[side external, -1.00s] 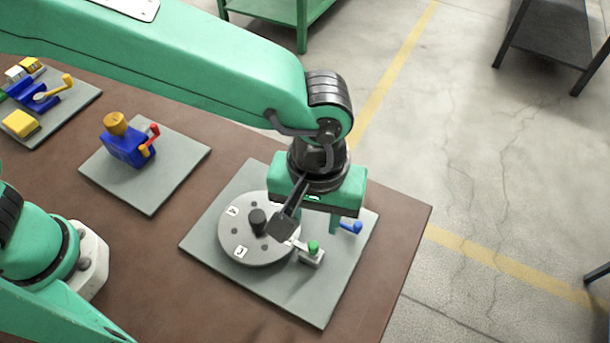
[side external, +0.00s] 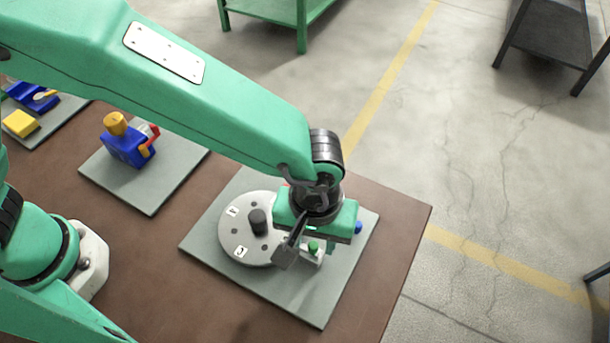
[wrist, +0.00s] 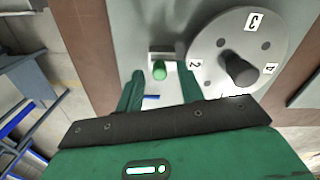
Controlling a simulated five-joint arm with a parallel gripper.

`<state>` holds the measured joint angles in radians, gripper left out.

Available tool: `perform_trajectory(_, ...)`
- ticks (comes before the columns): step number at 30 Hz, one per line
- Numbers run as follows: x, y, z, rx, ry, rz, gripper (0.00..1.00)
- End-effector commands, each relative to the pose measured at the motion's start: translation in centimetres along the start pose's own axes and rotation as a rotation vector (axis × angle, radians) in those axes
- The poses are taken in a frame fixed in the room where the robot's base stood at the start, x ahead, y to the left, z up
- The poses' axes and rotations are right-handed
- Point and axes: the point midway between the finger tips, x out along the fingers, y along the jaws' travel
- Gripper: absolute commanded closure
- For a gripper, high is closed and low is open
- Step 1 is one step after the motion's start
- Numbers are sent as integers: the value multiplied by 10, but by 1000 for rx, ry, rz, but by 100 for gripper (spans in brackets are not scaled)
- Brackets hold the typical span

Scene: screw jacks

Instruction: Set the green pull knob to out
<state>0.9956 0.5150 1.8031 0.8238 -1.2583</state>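The green pull knob (side external: 313,247) stands at a small pale block beside the round grey dial (side external: 236,247). My gripper (wrist: 160,84) is open, with a green finger on either side and nothing held. In the side view my gripper (side external: 317,243) is low over the plate, right by the knob, and partly hides its block. I cannot tell whether a finger touches the knob.
The dial has a dark centre post (side external: 258,221) close to my gripper's left. A blue knob (side external: 359,227) shows just to its right. The grey base plate (side external: 215,258) is bare at front left. A blue jack (side external: 127,148) stands on another plate further left.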

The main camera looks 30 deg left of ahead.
Motion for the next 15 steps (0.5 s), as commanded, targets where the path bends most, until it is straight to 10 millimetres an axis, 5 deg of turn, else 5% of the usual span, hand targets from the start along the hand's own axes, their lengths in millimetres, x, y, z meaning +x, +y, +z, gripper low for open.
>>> perform_trajectory(8,2,0,0,0,0,0,62)
perform_trajectory(15,1,0,0,0,0,0,100)
